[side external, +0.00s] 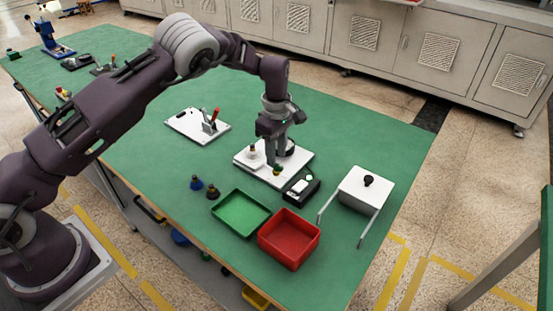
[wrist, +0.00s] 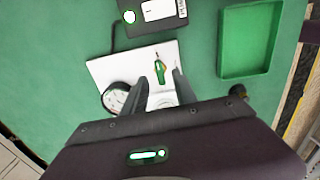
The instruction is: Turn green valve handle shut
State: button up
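The green valve handle (wrist: 160,71) shows in the wrist view on a white board (wrist: 105,72), just beyond my fingertips and between their lines. In the side view a small green and yellow part, probably this handle, (side external: 277,170) is near the front of the board (side external: 297,166). My gripper (wrist: 158,84) is open, its two fingers apart with nothing seen between them but the board and a pale round part. In the side view my gripper (side external: 272,141) hangs over the board; its fingertips are hard to make out. Whether it touches anything cannot be told.
A round gauge (wrist: 116,97) stands beside the left finger. A black device (side external: 301,189), a green tray (side external: 240,213), a red bin (side external: 289,239) and a white box (side external: 366,190) stand nearby. A second board (side external: 187,124) carries a red-handled lever.

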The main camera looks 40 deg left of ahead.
notch_tip(320, 180, up, 4)
jog(key=shift+r, duration=0.25)
jog(key=shift+r, duration=0.3)
jog(key=s+a+r+m+t+h, duration=0.1)
jog(key=s+r+m, duration=0.4)
jog(key=s+r, duration=0.55)
jog(key=s+r+m+t+h, duration=0.15)
jog(key=s+r+m, duration=0.25)
jog(key=s+r, duration=0.65)
jog(key=s+m+t+y, duration=0.2)
jog(key=s+m, duration=0.7)
jog(key=s, duration=0.8)
jog(key=shift+a+r+t, duration=0.25)
jog(key=shift+a+t, duration=0.05)
jog(key=shift+t, duration=0.25)
